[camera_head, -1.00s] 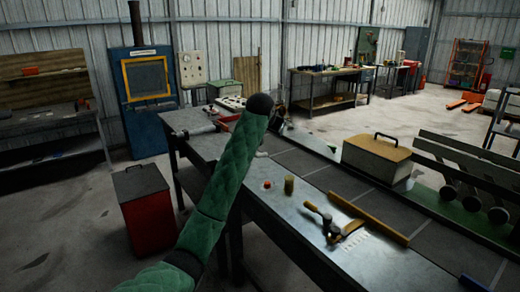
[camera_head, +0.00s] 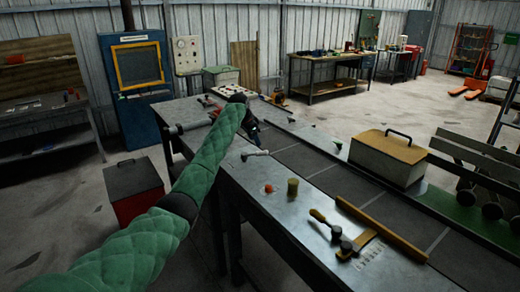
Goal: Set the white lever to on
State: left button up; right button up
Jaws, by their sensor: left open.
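A small white lever-like handle (camera_head: 255,153) lies low over the metal bench top, just left of the dark belt strip. It is small, and its setting cannot be read. My left arm, in a green quilted sleeve, reaches in from the lower left. My left gripper (camera_head: 252,132) is dark, small and partly hidden behind the wrist; it is open, pointing down, just above and beyond the white handle in the picture. I cannot tell whether they touch. My right gripper is not in view.
The bench (camera_head: 262,205) carries a red button (camera_head: 268,188), an olive cylinder (camera_head: 292,187), a hammer-like tool (camera_head: 326,223) and a wooden bar (camera_head: 380,228). A lidded box (camera_head: 388,160) stands right of the belt. A red bin (camera_head: 134,190) stands on the floor at left.

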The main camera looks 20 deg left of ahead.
aim_at(261, 152)
pick_arm(q)
jog(key=shift+w+d+f+m+h+p, duration=0.1)
jog(key=shift+w+d+f+m+p, duration=0.4)
jog(key=shift+f, duration=0.7)
jog(key=shift+w+d+f+m+h+p, duration=0.1)
jog(key=shift+w+d+f+m+p, duration=0.3)
jog(key=shift+f, duration=0.85)
jog(key=shift+w+d+f+m+h+p, duration=0.1)
jog(key=shift+w+d+f+m+p, duration=0.3)
jog(key=shift+f+m, duration=0.6)
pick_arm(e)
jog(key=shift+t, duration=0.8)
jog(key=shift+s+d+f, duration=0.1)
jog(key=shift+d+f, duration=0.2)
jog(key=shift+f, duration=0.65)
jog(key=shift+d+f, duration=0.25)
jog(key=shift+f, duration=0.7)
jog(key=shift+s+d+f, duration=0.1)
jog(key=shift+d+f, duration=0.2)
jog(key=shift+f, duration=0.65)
pick_arm(q)
jog(key=shift+a+f, duration=0.15)
jog(key=shift+f, duration=0.05)
jog(key=shift+w, duration=0.1)
jog(key=shift+c, duration=0.5)
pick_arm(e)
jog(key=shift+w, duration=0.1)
